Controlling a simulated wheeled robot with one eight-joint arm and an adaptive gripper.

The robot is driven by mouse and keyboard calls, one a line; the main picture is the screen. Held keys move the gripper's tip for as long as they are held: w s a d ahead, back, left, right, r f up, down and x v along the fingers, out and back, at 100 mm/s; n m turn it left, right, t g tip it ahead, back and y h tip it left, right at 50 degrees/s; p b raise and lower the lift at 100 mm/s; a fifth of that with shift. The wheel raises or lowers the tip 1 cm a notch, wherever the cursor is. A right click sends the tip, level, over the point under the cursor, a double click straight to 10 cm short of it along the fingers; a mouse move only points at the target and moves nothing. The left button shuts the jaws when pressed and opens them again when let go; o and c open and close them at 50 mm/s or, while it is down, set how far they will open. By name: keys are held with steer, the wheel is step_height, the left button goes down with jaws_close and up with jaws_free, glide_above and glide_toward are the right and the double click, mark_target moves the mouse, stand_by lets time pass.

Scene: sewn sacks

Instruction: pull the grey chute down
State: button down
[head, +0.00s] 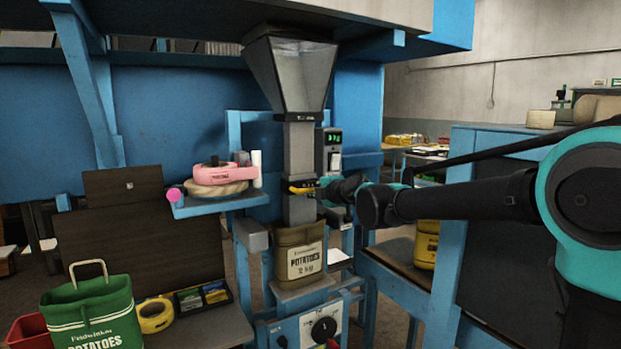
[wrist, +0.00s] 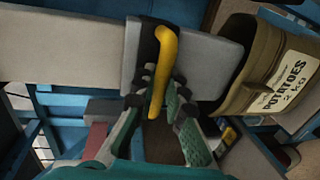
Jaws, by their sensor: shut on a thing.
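The grey chute (head: 299,146) hangs upright below a hopper and has a dark band with a yellow handle (head: 301,189) low on it. In the wrist view the chute (wrist: 70,52) lies sideways and the yellow handle (wrist: 166,50) crosses it. My gripper (head: 322,190) is at the handle from the right, and its fingers (wrist: 157,95) are shut on it. A brown potato sack (head: 300,258) stands open right under the chute; it also shows in the wrist view (wrist: 250,85). I cannot tell whether the chute's lower end is inside the sack's mouth.
The grey hopper (head: 291,72) is above. A blue shelf (head: 222,203) with a pink tape roll is left of the chute. A green potato bag (head: 92,315) stands at the lower left. A control box with a dial (head: 323,328) is below the sack. A blue-framed cabinet is at right.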

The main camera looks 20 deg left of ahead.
steer(key=shift+s+f, duration=0.15)
steer(key=shift+f, duration=0.15)
steer(key=c, duration=1.6)
jaws_free()
steer(key=shift+o, duration=0.2)
steer(key=shift+r, duration=0.1)
steer(key=v, duration=1.1)
steer(key=shift+s+d, duration=0.2)
steer(key=shift+d, duration=0.15)
